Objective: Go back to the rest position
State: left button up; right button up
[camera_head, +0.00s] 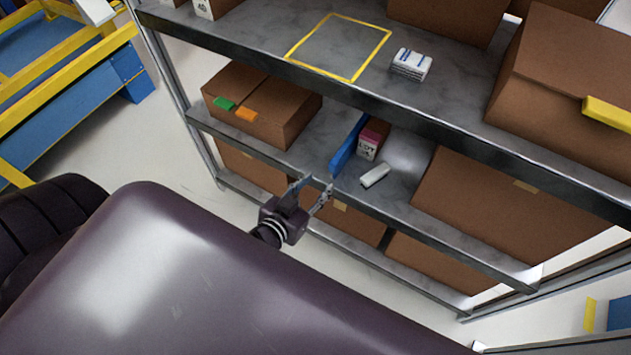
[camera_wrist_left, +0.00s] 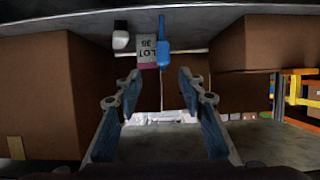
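My left gripper (camera_head: 319,184) shows in the camera_head view at the front edge of the middle shelf (camera_head: 408,229), its fingers pointing toward the shelf. In the left wrist view its two fingers are spread apart (camera_wrist_left: 159,76), with nothing between them. A blue bar-shaped item (camera_head: 348,147), a pink and white box marked LOT (camera_head: 372,139) and a small white item (camera_head: 375,175) are on that shelf beyond the fingertips. They also show past the fingers in the left wrist view, where the lettering is upside down. My right gripper is not in view.
A cardboard box with green and orange tabs (camera_head: 262,104) stands left on the middle shelf, and a large box (camera_head: 500,205) stands right. The upper shelf has a yellow outlined square (camera_head: 338,46) and a white stack (camera_head: 411,65). Floor (camera_head: 175,150) is open left of the rack.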

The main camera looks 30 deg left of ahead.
pick_arm(q)
jog(key=shift+f, duration=0.1)
dwell(0.3)
jog(key=s+f+m+g, duration=0.1)
jog(key=s+f+g, duration=0.35)
jog(key=f, duration=0.85)
jog(key=s+f+g, duration=0.2)
jog(key=s+f, duration=0.5)
jog(key=f, duration=0.6)
jog(key=s+f+g, duration=0.2)
jog(key=s+f, duration=0.3)
jog(key=s, duration=0.3)
jog(key=s+a+f+g, duration=0.1)
jog(key=s+f+g, duration=0.1)
jog(key=s+f, duration=0.3)
jog(key=s+a+f+m+g, duration=0.1)
jog(key=s+f, duration=0.4)
jog(key=s, duration=0.6)
jog(key=shift+s+g, duration=0.2)
jog(key=shift+g, duration=0.35)
jog(key=shift+d+f, duration=0.1)
